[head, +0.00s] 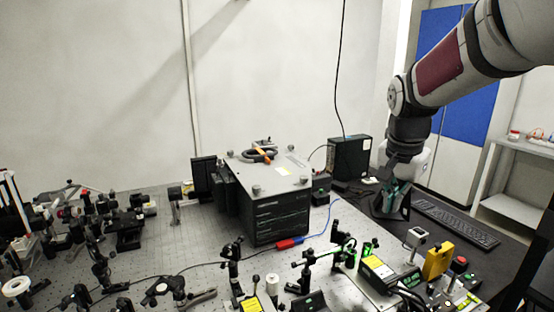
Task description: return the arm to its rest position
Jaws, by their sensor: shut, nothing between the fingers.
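My arm (440,75) reaches in from the upper right and bends down at the wrist. My gripper (388,208) hangs below it, pointing down over the dark bench area at the right, between the black box and the keyboard. It is shut with nothing visible in it. The fingertips are small and dark against the bench, so whether they touch anything cannot be told.
A black box (349,158) stands just left of my gripper; a keyboard (455,222) lies to its right. A large instrument (280,220) sits mid-table. Optical mounts crowd the front and left. A shelf (520,150) and cabinet stand behind right. The space above the table's left is clear.

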